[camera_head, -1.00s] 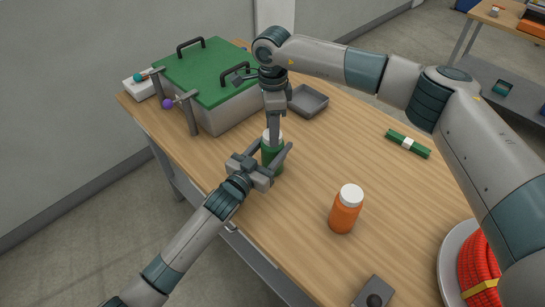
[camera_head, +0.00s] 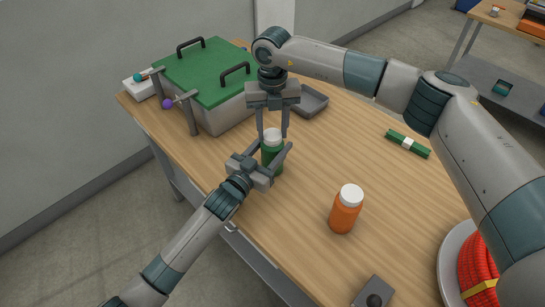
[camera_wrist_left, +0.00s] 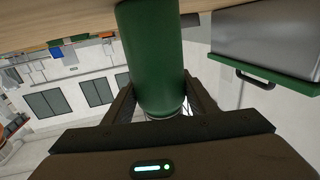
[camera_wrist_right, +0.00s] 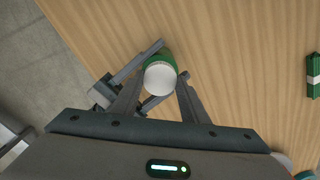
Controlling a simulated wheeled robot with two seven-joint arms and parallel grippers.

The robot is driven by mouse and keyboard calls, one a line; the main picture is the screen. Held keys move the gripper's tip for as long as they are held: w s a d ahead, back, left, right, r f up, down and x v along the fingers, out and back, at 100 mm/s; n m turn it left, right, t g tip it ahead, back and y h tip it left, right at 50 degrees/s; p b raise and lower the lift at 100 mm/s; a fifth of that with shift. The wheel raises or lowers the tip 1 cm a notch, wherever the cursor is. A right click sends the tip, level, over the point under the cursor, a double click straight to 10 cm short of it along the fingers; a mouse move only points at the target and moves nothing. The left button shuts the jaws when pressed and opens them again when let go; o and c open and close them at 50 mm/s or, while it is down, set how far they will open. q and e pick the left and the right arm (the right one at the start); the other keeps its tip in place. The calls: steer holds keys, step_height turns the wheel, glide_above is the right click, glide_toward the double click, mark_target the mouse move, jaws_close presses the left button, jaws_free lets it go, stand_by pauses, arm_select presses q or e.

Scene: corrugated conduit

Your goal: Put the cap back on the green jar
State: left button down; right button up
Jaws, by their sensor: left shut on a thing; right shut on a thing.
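The green jar (camera_head: 271,156) stands upright on the wooden table. My left gripper (camera_head: 272,149) is shut around its body; the green body also fills the middle of the left wrist view (camera_wrist_left: 153,55). The white cap (camera_head: 272,135) sits on top of the jar, and from above it looks centred on it in the right wrist view (camera_wrist_right: 160,78). My right gripper (camera_head: 273,137) points straight down from above, shut on the cap with a finger on each side. The thread under the cap is hidden, so I cannot tell how tightly it sits.
An orange jar with a white lid (camera_head: 346,208) stands in front to the right. A green-lidded box (camera_head: 205,72) and a grey tray (camera_head: 310,101) lie behind. A green bar (camera_head: 408,143) lies at the right, red corrugated conduit (camera_head: 478,272) at front right. The table's middle is clear.

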steer(key=m, duration=0.4)
steer(key=shift+m, duration=0.4)
steer(key=m, duration=0.3)
steer(key=shift+m, duration=0.3)
steer(key=o, duration=1.2)
steer(key=shift+c, duration=0.2)
steer(key=shift+r, duration=2.3)
steer(key=shift+n, duration=0.4)
steer(key=shift+c, duration=0.4)
